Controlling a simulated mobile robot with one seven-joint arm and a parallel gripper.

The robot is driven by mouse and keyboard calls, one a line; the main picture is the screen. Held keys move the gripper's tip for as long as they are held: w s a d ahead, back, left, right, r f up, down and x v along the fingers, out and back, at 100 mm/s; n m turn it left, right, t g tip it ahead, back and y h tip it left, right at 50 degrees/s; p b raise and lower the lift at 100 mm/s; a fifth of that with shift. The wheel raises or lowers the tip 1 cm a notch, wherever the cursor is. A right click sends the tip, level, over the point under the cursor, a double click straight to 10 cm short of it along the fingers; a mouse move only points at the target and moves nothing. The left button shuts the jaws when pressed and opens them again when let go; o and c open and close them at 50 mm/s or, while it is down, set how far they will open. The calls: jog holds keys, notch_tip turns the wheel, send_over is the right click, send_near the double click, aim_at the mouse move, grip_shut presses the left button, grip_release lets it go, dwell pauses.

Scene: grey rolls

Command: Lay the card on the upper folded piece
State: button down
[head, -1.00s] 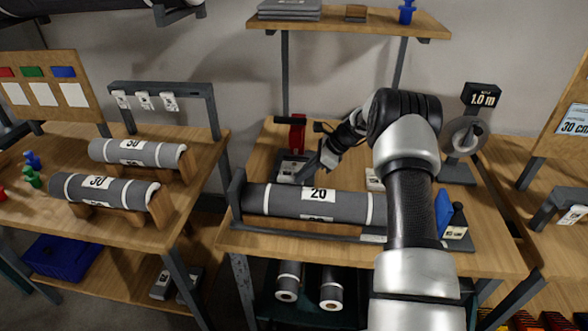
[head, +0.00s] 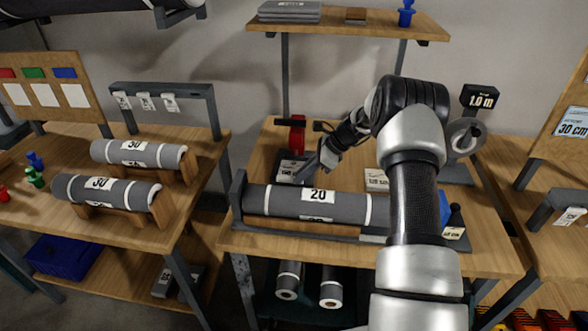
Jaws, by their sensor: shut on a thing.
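My gripper (head: 318,168) is over the back of the middle table, behind the long grey roll (head: 275,198) labelled 20. It points down and left and is shut, but what it grips is small and hard to make out; it looks like the card. A small dark grey piece with a white label (head: 290,168) lies just left of my fingertips; I cannot tell if they touch. Flat grey folded pieces (head: 290,12) are stacked on the high shelf. A pale card (head: 376,180) with print stands right of my gripper.
A red upright tool (head: 297,134) stands behind the labelled piece. The roll's dark cradle (head: 236,205) bounds the front. Two labelled rolls (head: 120,190) (head: 138,152) rest on the left table.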

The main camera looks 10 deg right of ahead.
jog(key=shift+r+p, duration=0.9)
jog(key=shift+r, duration=0.7)
